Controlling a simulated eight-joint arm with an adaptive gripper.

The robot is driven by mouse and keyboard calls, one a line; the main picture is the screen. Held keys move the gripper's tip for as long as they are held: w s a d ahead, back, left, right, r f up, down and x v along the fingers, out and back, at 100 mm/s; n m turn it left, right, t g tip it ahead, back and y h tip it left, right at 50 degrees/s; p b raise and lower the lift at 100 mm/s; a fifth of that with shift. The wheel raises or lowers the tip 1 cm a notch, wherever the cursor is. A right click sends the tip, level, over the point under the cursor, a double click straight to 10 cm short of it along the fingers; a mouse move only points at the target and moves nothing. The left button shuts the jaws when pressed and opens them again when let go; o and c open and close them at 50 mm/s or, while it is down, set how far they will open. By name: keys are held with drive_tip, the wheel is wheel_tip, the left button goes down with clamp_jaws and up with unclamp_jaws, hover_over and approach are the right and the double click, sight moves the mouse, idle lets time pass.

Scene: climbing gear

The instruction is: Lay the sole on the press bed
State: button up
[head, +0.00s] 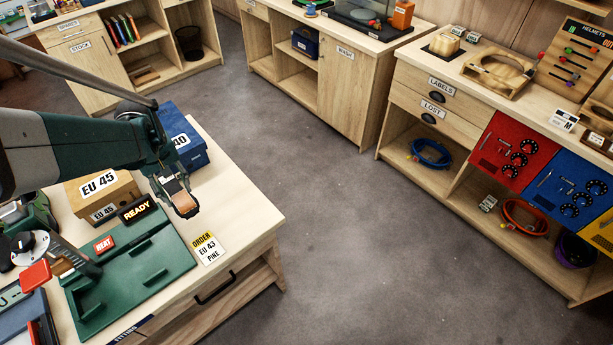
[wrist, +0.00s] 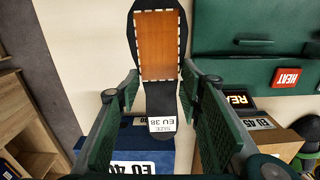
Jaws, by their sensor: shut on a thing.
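My gripper (head: 180,203) is over the near bench, above the area between the blue box and the order card. In the wrist view its two green pads stand on either side of a dark sole (wrist: 157,97). The sole has a brown patch with a white dashed border and a tag that seems to read EU 38. My gripper is shut on it; the contact is partly hidden. The green press bed (head: 172,262), with raised blocks on it, lies on the bench below and left of my gripper in the head view. Its green surface (wrist: 235,72) also shows at upper right in the wrist view.
A blue EU 40 box (head: 190,155) and a tan EU 45 box (head: 98,185) stand behind the bed. A READY display (head: 137,209) and a red HEAT label (head: 104,244) are by the bed. An order card (head: 208,249) reads EU 43 PINE.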

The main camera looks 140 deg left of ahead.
sight(181, 199)
drive_tip(key=shift+f+b, duration=0.3)
drive_tip(key=shift+f, duration=2.4)
drive_tip(key=shift+f, duration=0.1)
drive_tip(key=shift+f, duration=1.8)
drive_tip(key=shift+f+b, duration=0.1)
drive_tip(key=shift+b, duration=0.25)
drive_tip(key=o, duration=1)
wheel_tip(181, 199, up, 12)
drive_tip(key=shift+r+p, duration=0.15)
drive_tip(key=shift+p, duration=0.65)
